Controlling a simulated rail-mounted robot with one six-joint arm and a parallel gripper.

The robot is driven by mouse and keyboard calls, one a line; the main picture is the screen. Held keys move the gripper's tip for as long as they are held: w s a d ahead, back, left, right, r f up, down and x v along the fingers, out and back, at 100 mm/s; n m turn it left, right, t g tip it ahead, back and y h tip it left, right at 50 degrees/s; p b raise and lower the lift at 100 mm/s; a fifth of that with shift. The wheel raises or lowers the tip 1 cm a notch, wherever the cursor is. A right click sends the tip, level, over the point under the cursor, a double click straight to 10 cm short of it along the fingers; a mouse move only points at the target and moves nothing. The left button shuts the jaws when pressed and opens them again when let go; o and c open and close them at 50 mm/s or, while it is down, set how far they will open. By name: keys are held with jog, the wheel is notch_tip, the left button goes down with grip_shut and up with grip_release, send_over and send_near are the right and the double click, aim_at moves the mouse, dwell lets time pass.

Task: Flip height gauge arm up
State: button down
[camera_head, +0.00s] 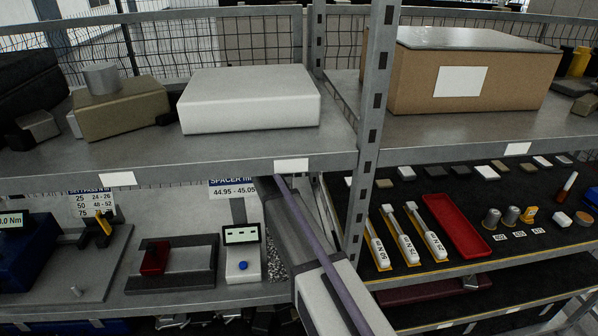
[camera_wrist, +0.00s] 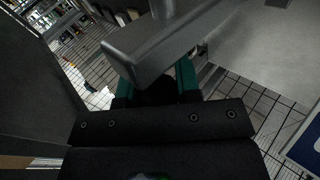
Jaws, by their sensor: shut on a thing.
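The height gauge (camera_head: 243,262) stands on the lower left shelf, with a pale base, a small display and a blue button. A grey post rises behind its display and passes out of sight behind the upper shelf edge. In the wrist view a grey bar (camera_wrist: 150,52), which looks like the gauge arm, lies across the fingertips with a round post rising from it. My gripper (camera_wrist: 157,82) has teal finger pads on either side and is shut on the bar; the exact contact is dark. In the head view my gripper is hidden behind my arm link and the shelf.
The upper shelf (camera_head: 240,153) overhangs closely, with a white box (camera_head: 250,98) on it. A metal upright (camera_head: 372,130) stands right of my arm. A fixture with a red block (camera_head: 154,257) sits left of the gauge. Torque tools and a red tray (camera_head: 458,225) lie on the right.

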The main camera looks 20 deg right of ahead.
dwell(0.3)
jog(key=c, duration=0.8)
grip_release()
jog(key=shift+w, duration=0.1)
jog(key=shift+a+r+p, duration=0.1)
jog(key=shift+r+p, duration=0.15)
jog(key=shift+p, duration=0.05)
jog(key=a, duration=0.4)
jog(key=a+r+p, duration=0.1)
jog(key=a, duration=0.4)
jog(key=w+a, duration=0.1)
jog(key=a, duration=0.4)
jog(key=shift+r, duration=0.3)
